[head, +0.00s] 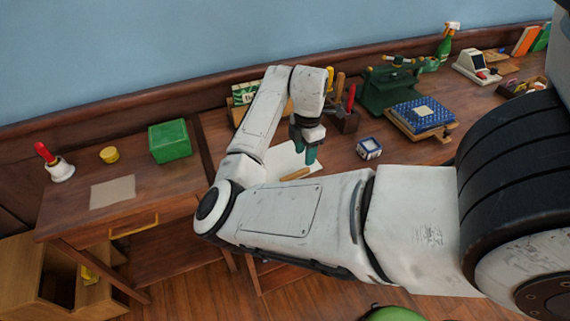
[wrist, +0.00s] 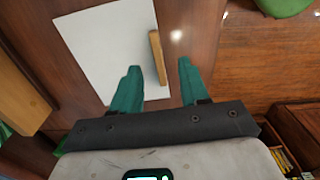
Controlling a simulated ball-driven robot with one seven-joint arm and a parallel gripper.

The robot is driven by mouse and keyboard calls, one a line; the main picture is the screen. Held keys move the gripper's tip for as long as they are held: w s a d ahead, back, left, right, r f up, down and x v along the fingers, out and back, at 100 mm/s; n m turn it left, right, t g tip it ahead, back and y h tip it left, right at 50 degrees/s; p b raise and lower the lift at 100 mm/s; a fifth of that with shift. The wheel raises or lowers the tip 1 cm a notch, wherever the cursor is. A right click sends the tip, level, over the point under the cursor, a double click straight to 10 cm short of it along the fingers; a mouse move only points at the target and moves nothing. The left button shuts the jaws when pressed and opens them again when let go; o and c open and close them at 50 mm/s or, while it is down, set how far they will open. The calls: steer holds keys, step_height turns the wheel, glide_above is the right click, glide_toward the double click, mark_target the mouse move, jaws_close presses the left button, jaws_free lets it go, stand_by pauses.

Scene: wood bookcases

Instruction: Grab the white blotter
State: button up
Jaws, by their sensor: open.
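The white blotter (wrist: 105,45) looks like a flat white sheet lying on the brown wooden desk. A short wooden bar (wrist: 158,57) lies along its edge; I cannot tell if it is fixed to the sheet. In the head view the blotter (head: 286,158) is partly hidden by my arm, and the wooden bar (head: 295,174) shows at its near edge. My gripper (head: 309,154), with green fingers, points down over the blotter's edge. In the wrist view my gripper (wrist: 158,68) is open and empty, with the bar lined up between the fingertips. The height gap is hard to judge.
A blue-and-white box (head: 369,148) stands right of my gripper. A tool holder (head: 345,121) stands close behind it. A green press (head: 390,88) and a blue-topped block (head: 421,115) are farther right. A green box (head: 169,141) and a beige sheet (head: 113,192) are on the left desk.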

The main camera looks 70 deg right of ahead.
mark_target(303, 170)
steer(key=shift+w+d+f, duration=0.1)
steer(key=shift+d+f, duration=0.05)
steer(key=shift+f, duration=1.8)
steer(key=shift+w+d+f, duration=0.1)
steer(key=shift+f, duration=1.8)
jaws_close()
